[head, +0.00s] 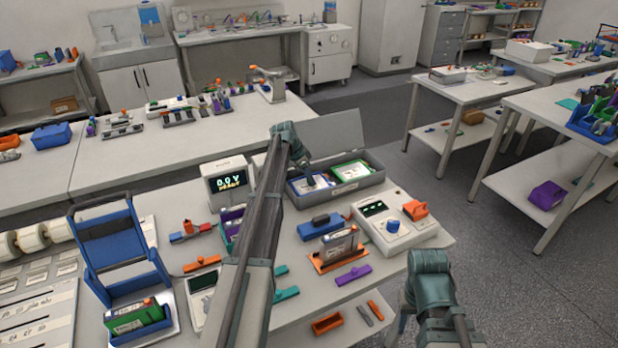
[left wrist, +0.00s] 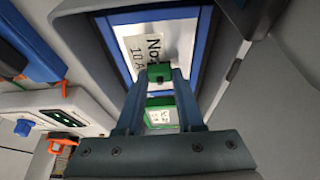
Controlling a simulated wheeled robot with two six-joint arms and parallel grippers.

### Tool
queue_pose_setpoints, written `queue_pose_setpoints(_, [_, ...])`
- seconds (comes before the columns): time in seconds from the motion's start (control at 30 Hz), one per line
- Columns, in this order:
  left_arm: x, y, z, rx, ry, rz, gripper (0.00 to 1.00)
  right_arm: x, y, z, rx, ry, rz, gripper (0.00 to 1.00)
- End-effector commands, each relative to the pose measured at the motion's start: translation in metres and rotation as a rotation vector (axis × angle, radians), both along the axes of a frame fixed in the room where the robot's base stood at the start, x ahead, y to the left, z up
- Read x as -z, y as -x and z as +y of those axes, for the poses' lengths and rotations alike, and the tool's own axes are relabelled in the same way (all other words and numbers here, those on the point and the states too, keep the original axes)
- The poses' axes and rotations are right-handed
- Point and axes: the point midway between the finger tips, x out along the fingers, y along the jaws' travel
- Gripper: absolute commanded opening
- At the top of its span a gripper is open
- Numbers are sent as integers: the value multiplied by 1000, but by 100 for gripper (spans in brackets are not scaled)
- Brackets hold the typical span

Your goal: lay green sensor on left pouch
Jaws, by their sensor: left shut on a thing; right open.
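My left gripper (head: 311,182) is over the grey case, at the blue-framed left pouch (head: 300,188). In the left wrist view the gripper (left wrist: 160,78) is shut on the small green sensor (left wrist: 160,70), which has a dark spot on it. The sensor sits in front of the pale left pouch (left wrist: 185,42), near its printed label. I cannot tell whether it touches the pouch. The green-framed right pouch (head: 352,171) lies beside the left one and partly shows between the fingers. Only part of my right arm shows at the lower right; its gripper is out of view.
The grey case (head: 372,184) has raised walls and an open lid (head: 335,135) behind. A white control box (head: 395,226) with an orange clip stands in front right. A blue block (head: 320,226) and an orange holder (head: 337,254) stand nearer. A display unit (head: 226,182) stands left.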

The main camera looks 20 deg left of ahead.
Motion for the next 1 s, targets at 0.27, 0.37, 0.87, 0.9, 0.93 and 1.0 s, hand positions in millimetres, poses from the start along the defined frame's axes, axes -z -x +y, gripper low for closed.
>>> queue_pose_setpoints(0.27, [0,0,0,0,0,0,71,0,0,0,0,0,0,50])
queue_pose_setpoints(0.37, [0,0,0,0,0,0,71,0,0,0,0,0,0,50])
queue_pose_setpoints(0.87, [-19,5,4,0,0,0,71,-19,0,0,0,0,0,50])
queue_pose_setpoints(0.9, [-24,6,5,0,0,0,71,-24,0,0,0,0,0,50])
queue_pose_setpoints(0.93, [-27,7,6,0,0,0,71,-27,0,0,0,0,0,50])
queue_pose_setpoints(1.0, [-37,10,8,0,0,0,71,-37,0,0,0,0,0,50])
